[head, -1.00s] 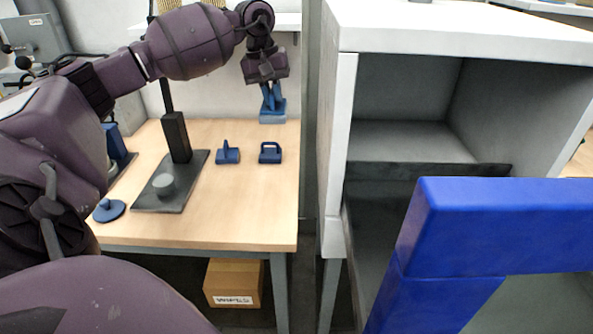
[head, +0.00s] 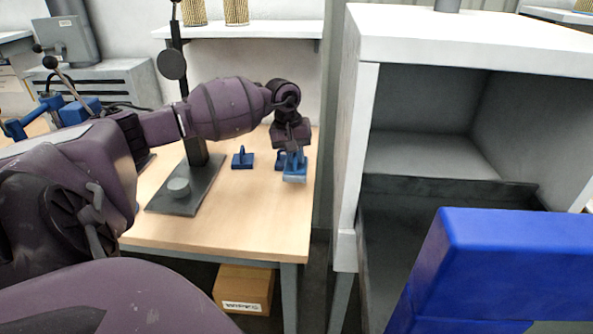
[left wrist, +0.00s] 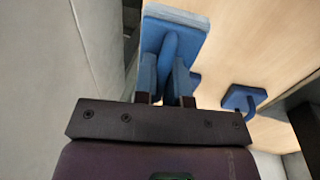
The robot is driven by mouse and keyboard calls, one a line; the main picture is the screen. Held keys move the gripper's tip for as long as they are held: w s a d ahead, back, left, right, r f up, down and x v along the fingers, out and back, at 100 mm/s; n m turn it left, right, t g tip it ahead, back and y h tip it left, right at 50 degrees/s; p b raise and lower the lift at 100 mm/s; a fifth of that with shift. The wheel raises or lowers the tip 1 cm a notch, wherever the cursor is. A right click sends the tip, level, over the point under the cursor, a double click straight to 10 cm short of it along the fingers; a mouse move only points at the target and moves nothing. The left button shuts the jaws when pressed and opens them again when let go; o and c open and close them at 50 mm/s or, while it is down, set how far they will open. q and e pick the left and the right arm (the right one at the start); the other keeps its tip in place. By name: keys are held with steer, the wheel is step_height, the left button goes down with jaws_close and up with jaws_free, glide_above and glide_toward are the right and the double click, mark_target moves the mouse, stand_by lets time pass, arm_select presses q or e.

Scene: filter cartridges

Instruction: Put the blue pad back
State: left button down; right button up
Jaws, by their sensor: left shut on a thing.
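My left gripper (head: 292,152) is shut on the handle of a blue pad (head: 295,178), over the right part of the wooden table. In the left wrist view the held blue pad (left wrist: 173,32) shows beyond the gripper (left wrist: 168,95), its handle between the two fingers. I cannot tell if the pad touches the table. A second blue handled piece (head: 280,158) is mostly hidden just behind it. Another blue handled piece (head: 242,159) stands to its left. My right gripper is not in view.
A black stand (head: 187,189) with a post is on the table (head: 225,232), left of the pads. An open grey-white cabinet (head: 347,150) stands to the right. A large blue block shape (head: 500,255) fills the lower right. The table's front is clear.

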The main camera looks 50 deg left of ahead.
mark_target(296, 171)
arm_select(q)
step_height(296, 171, down, 5)
steer(key=shift+r, duration=0.1)
stand_by(0.4)
steer(key=shift+f, duration=0.3)
steer(key=c, duration=1.3)
jaws_free()
steer(key=shift+o, duration=0.6)
steer(key=shift+r, duration=0.1)
